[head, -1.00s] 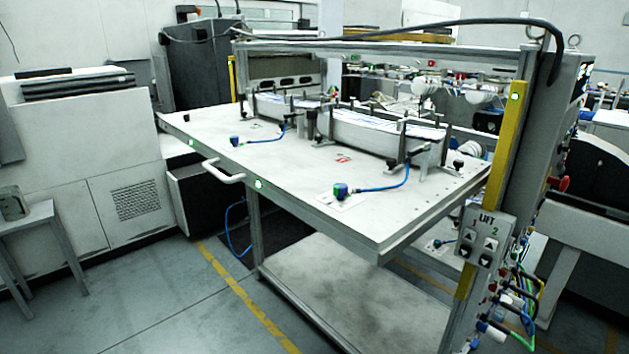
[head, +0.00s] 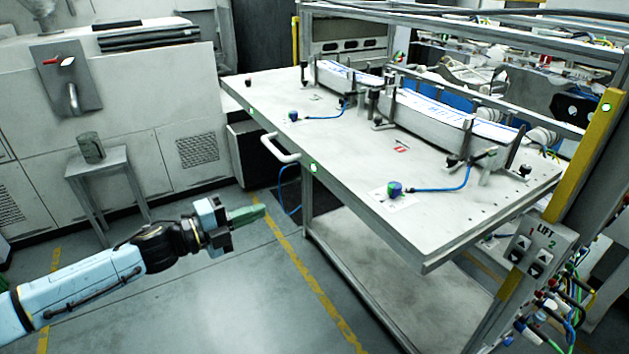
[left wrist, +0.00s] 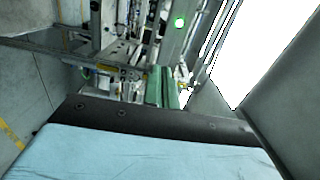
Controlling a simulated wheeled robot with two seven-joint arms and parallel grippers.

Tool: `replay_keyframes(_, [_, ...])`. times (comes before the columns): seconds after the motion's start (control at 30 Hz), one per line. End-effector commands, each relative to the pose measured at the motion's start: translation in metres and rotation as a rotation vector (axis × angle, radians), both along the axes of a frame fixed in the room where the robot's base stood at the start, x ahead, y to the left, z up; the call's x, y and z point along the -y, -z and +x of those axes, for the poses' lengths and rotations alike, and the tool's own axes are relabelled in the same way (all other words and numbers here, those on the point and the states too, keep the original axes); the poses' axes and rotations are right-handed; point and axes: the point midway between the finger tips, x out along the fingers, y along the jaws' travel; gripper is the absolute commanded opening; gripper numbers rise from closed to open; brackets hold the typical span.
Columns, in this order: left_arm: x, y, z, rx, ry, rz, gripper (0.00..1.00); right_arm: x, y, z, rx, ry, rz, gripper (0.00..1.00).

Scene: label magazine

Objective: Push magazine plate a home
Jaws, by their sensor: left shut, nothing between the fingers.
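The magazine plate (head: 350,157) is the large light-grey table-like plate in the head view, pulled out toward the front left from the machine frame. A white handle (head: 280,148) sits on its front edge. Stacks of labels (head: 440,112) lie along its far side between dark guides. My left gripper (head: 262,212) has green fingers, is shut and empty, and is in the air to the left of the plate, below the handle and apart from it. In the left wrist view its green fingers (left wrist: 162,88) are together. My right gripper is not in view.
A yellow-striped post with a LIFT control box (head: 533,245) stands at the right. A small stool with a grey object (head: 90,148) stands by the white cabinet (head: 150,95) at the left. Blue hoses run on the plate. Floor is clear before the plate's left side.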

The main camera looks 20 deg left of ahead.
Motion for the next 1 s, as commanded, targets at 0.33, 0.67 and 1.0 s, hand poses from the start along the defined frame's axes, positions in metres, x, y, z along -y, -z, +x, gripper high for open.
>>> replay_keyframes(0.33, [0.023, -0.016, 0.015, 0.035, 0.038, 0.022, 0.00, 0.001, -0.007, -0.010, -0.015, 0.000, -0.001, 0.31])
replay_keyframes(0.67, [0.056, -0.017, 0.058, 0.034, 0.037, 0.021, 0.00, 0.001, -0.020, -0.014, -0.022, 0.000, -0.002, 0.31])
replay_keyframes(1.0, [0.088, -0.015, 0.100, 0.031, 0.036, 0.020, 0.00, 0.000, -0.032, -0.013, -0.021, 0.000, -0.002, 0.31])
